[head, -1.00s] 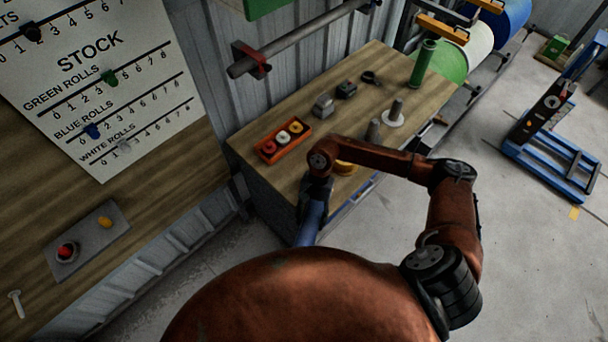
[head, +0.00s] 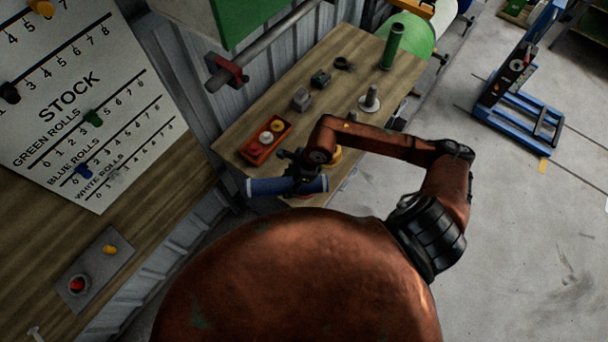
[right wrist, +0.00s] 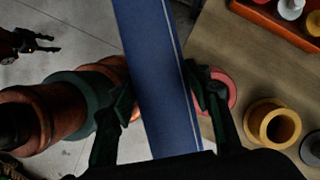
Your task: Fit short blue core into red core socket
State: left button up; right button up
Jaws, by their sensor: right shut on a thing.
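My right gripper (head: 298,181) is shut on the short blue core (head: 262,187), a blue tube. The core lies roughly level across the head view, at the table's near edge. In the right wrist view the blue core (right wrist: 158,75) runs between the two fingers (right wrist: 160,90). A pinkish-red ring, seemingly the red core socket (right wrist: 232,88), sits on the table just right of the core, partly hidden by a finger. The core looks apart from it. My left gripper (right wrist: 42,43) shows at the wrist view's left, its fingers apart and empty.
A yellow ring socket (right wrist: 273,125) stands beside the red one. An orange tray (head: 255,152) with coloured knobs, grey blocks (head: 301,99), a grey spindle (head: 371,98) and a green core (head: 393,46) stand on the wooden table (head: 335,80).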

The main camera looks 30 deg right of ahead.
jog(key=w+d+f+p, duration=0.5)
jog(key=d+f, duration=0.5)
jog(key=f, duration=0.1)
jog(key=shift+w+f, duration=0.2)
jog(key=shift+f, duration=0.1)
jog(key=shift+f+b, duration=0.5)
jog(key=o, duration=1.5)
jog(key=shift+r, duration=0.1)
